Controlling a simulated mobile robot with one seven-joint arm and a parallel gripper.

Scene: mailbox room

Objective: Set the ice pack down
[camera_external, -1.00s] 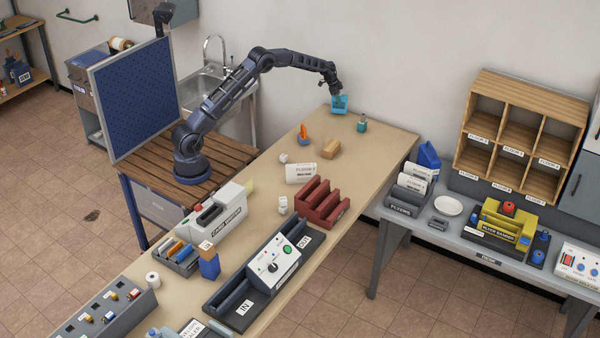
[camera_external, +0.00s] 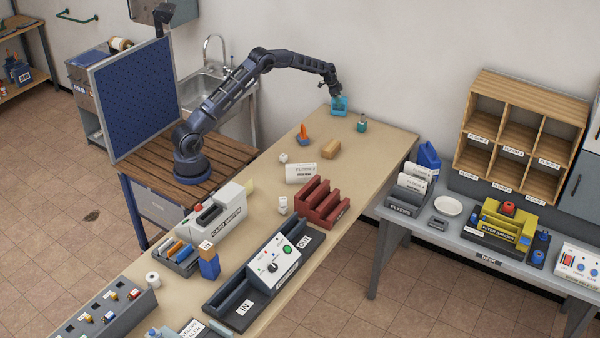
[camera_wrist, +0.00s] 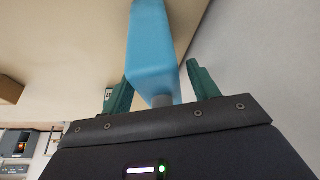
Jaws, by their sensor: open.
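The light blue ice pack (camera_external: 339,108) stands at the far end of the long beige table (camera_external: 275,200). In the wrist view the ice pack (camera_wrist: 152,50) is a blue block with a grey cap between two green fingers. My gripper (camera_external: 338,97) is right at the pack from above. In the wrist view my gripper (camera_wrist: 158,78) is open, with gaps between its fingers and the pack. The pack's underside is hidden, but it appears to rest on the table.
A small teal bottle (camera_external: 362,124) stands just right of the pack. A wooden block (camera_external: 330,149) and an orange-and-blue item (camera_external: 304,135) are nearer on the table. The wall is close behind the table's far end.

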